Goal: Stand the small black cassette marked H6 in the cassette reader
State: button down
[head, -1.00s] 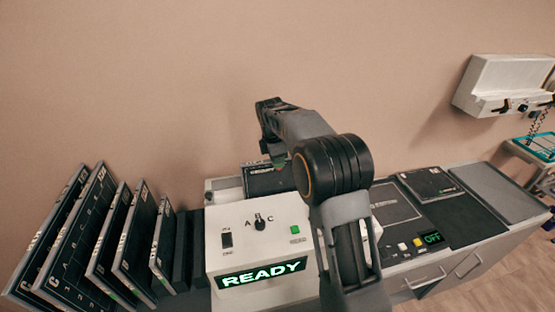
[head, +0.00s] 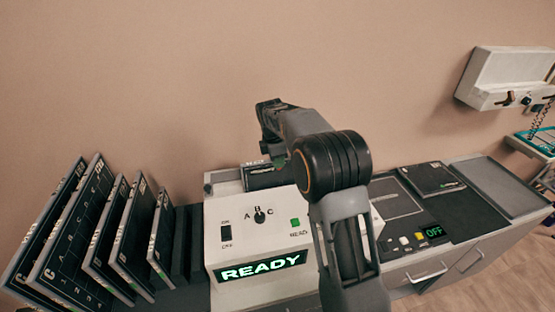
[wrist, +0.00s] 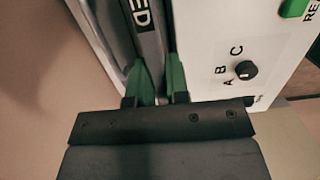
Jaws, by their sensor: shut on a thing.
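The cassette reader (head: 225,210) is a white box with a lit READY display, an A-B-C knob and a green button. My gripper (head: 278,158) is over its back part, mostly hidden by my arm. A black cassette (head: 258,178) stands at the reader's back, below the gripper. In the wrist view, my gripper's green fingers (wrist: 154,85) are shut on the cassette's grey-edged body (wrist: 151,55), beside the reader's white panel (wrist: 205,40). Letters ending in "ED" show there. I cannot read H6, and the cassette's lower edge is hidden.
Several larger black cassettes (head: 75,225) lean in a rack on the left. On the right, the counter holds a flat black cassette (head: 432,178), a panel reading OFF (head: 433,232) and a grey tray (head: 488,175). A white box (head: 508,75) hangs on the wall.

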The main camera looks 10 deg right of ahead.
jog(key=shift+f, duration=0.4)
jog(key=shift+f, duration=0.15)
jog(key=c, duration=1)
grip_release()
jog(key=shift+f, duration=0.1)
jog(key=shift+b, duration=0.3)
jog(key=r, duration=0.4)
jog(key=a+r, duration=0.1)
jog(key=r, duration=0.9)
jog(key=shift+a, duration=0.3)
jog(key=shift+r+p, duration=0.1)
jog(key=shift+p, duration=0.2)
notch_tip(320, 180, up, 6)
jog(key=p, duration=0.6)
jog(key=shift+p, duration=0.4)
